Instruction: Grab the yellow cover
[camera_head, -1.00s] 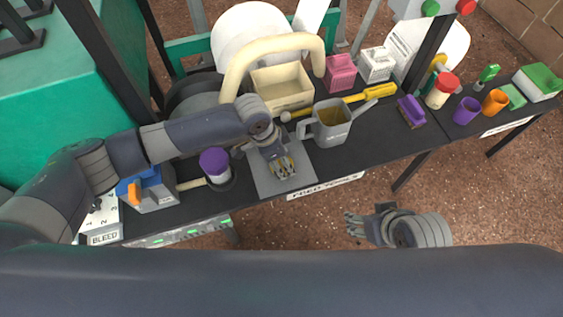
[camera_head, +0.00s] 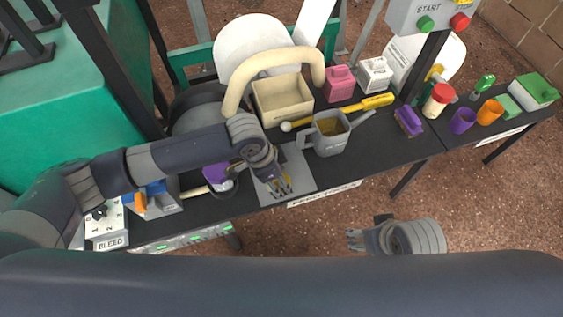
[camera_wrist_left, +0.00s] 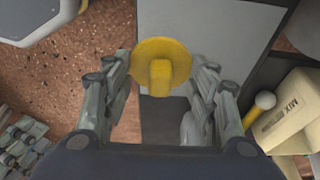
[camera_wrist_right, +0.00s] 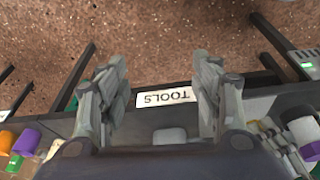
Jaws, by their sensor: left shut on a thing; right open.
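The yellow cover (camera_wrist_left: 160,68) is a round disc with a raised tab. In the left wrist view it lies between the two fingers of my left gripper (camera_wrist_left: 160,95), which is shut on it. In the head view my left gripper (camera_head: 283,188) is over the grey mat (camera_head: 300,165) at the table's front edge, with yellow bits showing between its fingers. I cannot tell whether the cover still touches the mat. My right gripper (camera_head: 357,240) is open and empty, off the table's front edge.
A grey watering can (camera_head: 330,138) stands right of the mat. Behind it are a beige bin (camera_head: 282,98) with a curved pipe and a yellow tool (camera_head: 378,101). A purple-topped can (camera_head: 216,173) is left of my gripper, partly hidden by my arm. More cups and boxes stand at right.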

